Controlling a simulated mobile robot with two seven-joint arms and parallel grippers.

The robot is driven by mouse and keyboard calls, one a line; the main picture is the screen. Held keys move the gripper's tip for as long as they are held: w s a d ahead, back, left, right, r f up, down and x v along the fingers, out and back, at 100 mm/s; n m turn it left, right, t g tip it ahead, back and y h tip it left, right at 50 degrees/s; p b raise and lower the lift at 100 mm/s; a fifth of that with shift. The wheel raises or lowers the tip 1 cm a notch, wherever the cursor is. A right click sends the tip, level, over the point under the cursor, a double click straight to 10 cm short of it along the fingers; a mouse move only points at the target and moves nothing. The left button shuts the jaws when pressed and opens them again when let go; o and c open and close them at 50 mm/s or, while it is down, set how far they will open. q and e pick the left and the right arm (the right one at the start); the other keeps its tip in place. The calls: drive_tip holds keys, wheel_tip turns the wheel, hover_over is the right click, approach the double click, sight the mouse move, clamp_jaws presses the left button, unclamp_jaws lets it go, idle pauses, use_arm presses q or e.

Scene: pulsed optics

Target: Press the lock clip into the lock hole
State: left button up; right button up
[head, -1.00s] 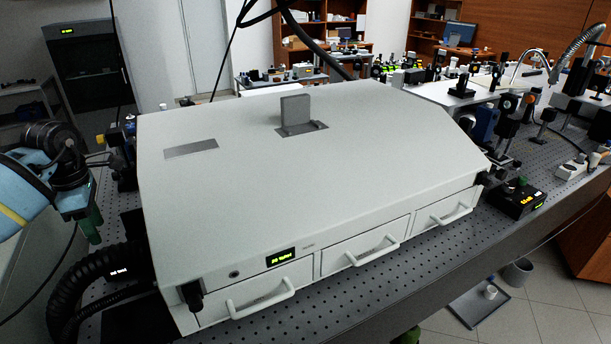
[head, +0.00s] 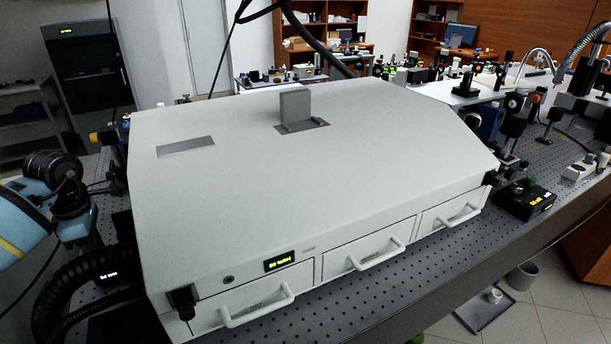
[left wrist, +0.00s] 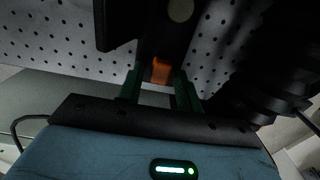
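My left gripper (head: 92,246) is low beside the left side of a large white enclosure (head: 300,180); its tips are partly hidden there. In the left wrist view its two green fingers (left wrist: 160,92) stand apart. A small orange piece (left wrist: 161,70) on a dark part shows between or just beyond them, with no clear contact. I cannot tell whether this is the lock clip. A small round dark hole or button (head: 229,279) is on the enclosure's front, left of its lit display (head: 281,261); I cannot confirm it as the lock hole. My right gripper is out of view.
Thick black ribbed hoses (head: 75,290) run along the enclosure's left side. A black fitting (head: 183,301) juts from its front left corner. A grey upright plate (head: 295,107) stands on top. The perforated optical table (head: 400,285) has bare room in front.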

use_arm(q)
clamp_jaws()
drive_tip(key=shift+r+p, duration=1)
drive_tip(key=shift+r, duration=2.1)
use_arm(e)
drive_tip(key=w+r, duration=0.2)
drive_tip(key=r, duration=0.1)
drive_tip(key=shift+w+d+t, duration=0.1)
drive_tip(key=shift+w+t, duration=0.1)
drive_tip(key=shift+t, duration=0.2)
